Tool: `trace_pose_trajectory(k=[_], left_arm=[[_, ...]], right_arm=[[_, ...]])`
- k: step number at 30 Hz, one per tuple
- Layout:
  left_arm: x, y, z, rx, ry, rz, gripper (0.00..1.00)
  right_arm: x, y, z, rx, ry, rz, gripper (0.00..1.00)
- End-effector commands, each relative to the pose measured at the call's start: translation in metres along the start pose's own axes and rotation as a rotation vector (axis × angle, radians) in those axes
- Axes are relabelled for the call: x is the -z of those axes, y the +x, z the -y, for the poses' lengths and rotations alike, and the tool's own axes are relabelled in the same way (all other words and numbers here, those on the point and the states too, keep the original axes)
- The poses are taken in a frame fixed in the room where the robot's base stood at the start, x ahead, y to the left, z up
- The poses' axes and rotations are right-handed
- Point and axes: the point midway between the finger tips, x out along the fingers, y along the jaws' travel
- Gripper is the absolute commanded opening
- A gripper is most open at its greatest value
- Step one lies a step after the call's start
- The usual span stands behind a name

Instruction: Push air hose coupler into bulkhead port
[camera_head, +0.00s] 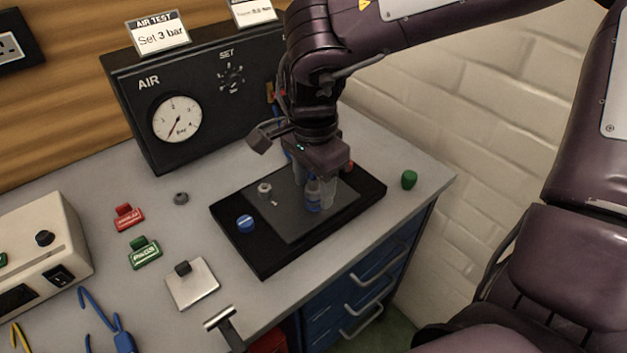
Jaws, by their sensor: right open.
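My right gripper (320,195) points down over the right part of a dark plate (290,222) on a black base (262,262). Its jaws are open, around or close beside a small blue and grey cylindrical part (312,196), possibly the coupler; I cannot tell if they touch it. Part of it is hidden by the fingers. A metal fitting (265,189) stands on the plate to the left; I cannot tell whether it is the bulkhead port. A short piece of blue hose shows behind the gripper, mostly hidden. My left gripper is not in view.
A black air panel (205,105) with a gauge (177,118) stands behind.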

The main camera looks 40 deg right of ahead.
Motion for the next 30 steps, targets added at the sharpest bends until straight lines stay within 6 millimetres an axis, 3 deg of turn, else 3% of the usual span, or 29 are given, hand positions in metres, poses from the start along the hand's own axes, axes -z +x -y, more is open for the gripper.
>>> trace_pose_trajectory(k=[15,30], left_arm=[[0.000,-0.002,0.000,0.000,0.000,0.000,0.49],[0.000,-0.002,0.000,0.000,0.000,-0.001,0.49]], right_arm=[[0.001,-0.071,0.001,0.002,0.000,-0.003,0.52],[0.000,-0.078,0.000,0.000,0.000,0.000,0.52]])
